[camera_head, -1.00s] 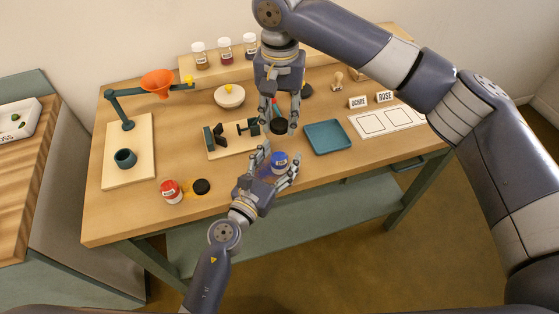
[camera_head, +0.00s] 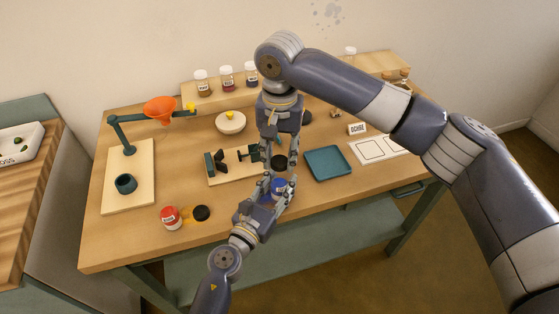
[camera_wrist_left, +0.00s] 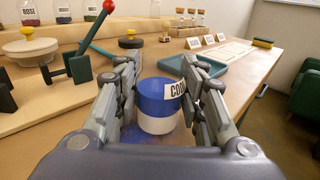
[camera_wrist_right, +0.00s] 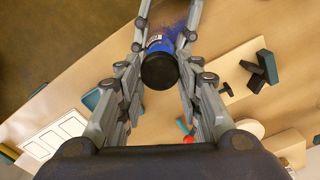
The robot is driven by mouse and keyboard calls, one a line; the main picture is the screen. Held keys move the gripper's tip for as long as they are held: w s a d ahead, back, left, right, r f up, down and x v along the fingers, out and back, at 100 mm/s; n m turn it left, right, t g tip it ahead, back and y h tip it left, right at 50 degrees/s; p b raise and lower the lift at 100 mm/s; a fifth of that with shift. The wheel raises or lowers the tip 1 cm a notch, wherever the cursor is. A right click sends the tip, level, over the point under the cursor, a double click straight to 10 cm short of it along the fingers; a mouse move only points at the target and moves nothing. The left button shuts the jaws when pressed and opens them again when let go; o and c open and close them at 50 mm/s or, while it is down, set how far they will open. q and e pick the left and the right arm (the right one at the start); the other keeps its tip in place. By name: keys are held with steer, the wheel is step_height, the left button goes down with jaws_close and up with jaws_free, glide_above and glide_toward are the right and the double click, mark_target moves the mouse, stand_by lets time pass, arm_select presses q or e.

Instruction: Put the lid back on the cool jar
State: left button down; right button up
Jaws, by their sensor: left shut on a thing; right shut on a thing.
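The cool jar (camera_head: 279,187) is blue with a white lower band and a label, standing upright near the table's front edge. It also shows in the left wrist view (camera_wrist_left: 158,100). My left gripper (camera_head: 270,195) is shut around the jar's sides. My right gripper (camera_head: 280,165) points down from above and is shut on a round black lid (camera_wrist_right: 160,71). In the right wrist view the lid covers part of the jar. I cannot tell whether the lid touches the jar; the head view hides this behind fingers.
A teal tray (camera_head: 328,163) is close on the right. A board with a small press (camera_head: 232,165) stands behind. Blue powder (camera_wrist_left: 130,134) lies around the cool jar.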

mark_target(280, 161)
steer(key=shift+f, duration=0.9)
steer(key=shift+f, duration=0.15)
steer(key=shift+f, duration=0.75)
steer(key=shift+f, duration=0.6)
steer(key=m, duration=1.1)
steer(key=shift+s, duration=0.1)
steer(key=m, duration=0.8)
steer(key=shift+d, duration=0.1)
